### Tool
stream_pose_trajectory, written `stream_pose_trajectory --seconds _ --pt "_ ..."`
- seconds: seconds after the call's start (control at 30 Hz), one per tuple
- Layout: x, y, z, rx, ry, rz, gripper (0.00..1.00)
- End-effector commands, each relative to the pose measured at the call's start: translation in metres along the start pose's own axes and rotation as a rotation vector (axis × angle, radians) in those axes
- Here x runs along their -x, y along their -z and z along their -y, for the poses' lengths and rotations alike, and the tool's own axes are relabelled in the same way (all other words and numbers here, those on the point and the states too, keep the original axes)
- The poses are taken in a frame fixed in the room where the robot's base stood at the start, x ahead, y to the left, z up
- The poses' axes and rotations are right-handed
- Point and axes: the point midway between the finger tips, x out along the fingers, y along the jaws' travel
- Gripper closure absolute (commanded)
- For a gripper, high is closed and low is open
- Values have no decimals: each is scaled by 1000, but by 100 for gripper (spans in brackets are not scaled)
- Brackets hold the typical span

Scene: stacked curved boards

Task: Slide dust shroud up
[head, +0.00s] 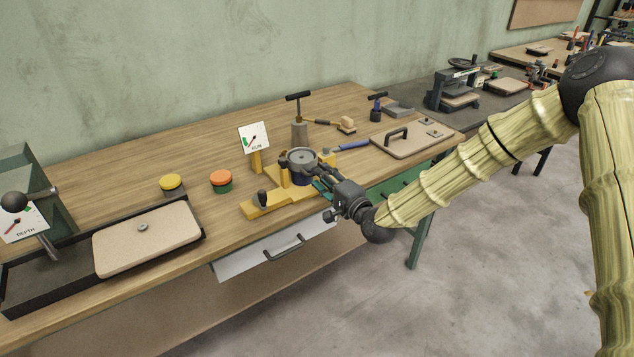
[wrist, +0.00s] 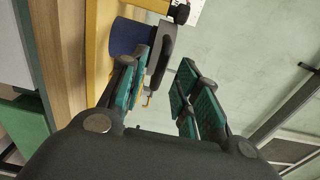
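A round dark grey collar (head: 301,157), which looks like the dust shroud, sits around a blue body (head: 297,178) in a yellow fixture (head: 262,202) near the table's front edge. In the wrist view the grey collar (wrist: 163,55) stands out from the blue body (wrist: 126,38), partly behind one finger. My gripper (head: 318,174) is just right of the fixture, close to the collar. In the wrist view my gripper (wrist: 164,78) is open, its teal-padded fingers apart. The left finger overlaps the collar; I cannot tell whether they touch.
A dial card (head: 254,138) stands behind the fixture. A yellow-topped button (head: 171,182) and an orange-topped button (head: 221,178) are to the left. A black tray (head: 60,277) holds a tan board (head: 148,239). A handled board (head: 411,139) lies at right. A drawer (head: 268,259) hangs below.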

Motion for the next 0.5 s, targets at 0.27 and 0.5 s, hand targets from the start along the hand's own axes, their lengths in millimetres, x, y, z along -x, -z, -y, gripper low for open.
stream_pose_trajectory --seconds 0.27,0.5 --pt "21 0 0 0 0 -1 68" --pt "40 1 0 -2 -1 -1 68"
